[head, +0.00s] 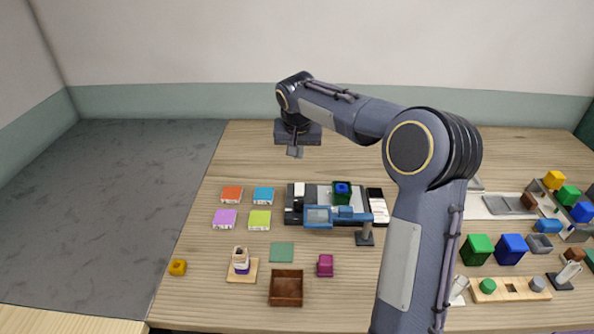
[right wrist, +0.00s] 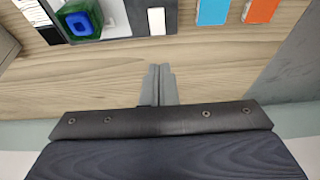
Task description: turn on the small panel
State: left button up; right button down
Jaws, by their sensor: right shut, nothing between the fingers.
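A small dark panel (head: 290,205) with a white switch stands at the left end of the black-framed tray unit, mid-table. In the right wrist view the dark panel (right wrist: 137,17) shows at the top, with its white switch (right wrist: 156,21) near the edge facing my fingers. I cannot tell the switch's position. My right gripper (head: 295,152) points down behind the panel, on its far side, above bare wood. Its fingers (right wrist: 160,70) are together and empty, apart from the switch. My left gripper is not in view.
A green box (head: 342,198) with a blue top sits in the tray. A blue-framed plate (head: 318,217) on a stand is in front. Orange (head: 232,194) and blue (head: 264,195) blocks lie left of the panel. Several coloured blocks crowd the right. Wood behind the panel is clear.

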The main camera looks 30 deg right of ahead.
aim_at(299, 190)
jog(key=x, duration=0.4)
jog(key=p+x, duration=0.1)
jog(key=x, duration=0.4)
jog(key=p+x, duration=0.1)
jog(key=x, duration=0.3)
jog(key=shift+s+a+f, duration=0.1)
jog(key=shift+s+f, duration=0.15)
jog(key=shift+f, duration=0.15)
jog(key=shift+w+r+p, duration=0.1)
jog(key=shift+p, duration=0.6)
jog(key=shift+f+g+y, duration=0.3)
jog(key=shift+f, duration=0.1)
jog(key=shift+s+a+f+b, duration=0.1)
jog(key=shift+s+b, duration=0.15)
jog(key=shift+b, duration=0.1)
jog(key=shift+s+a+b, duration=0.3)
jog(key=shift+s, duration=0.2)
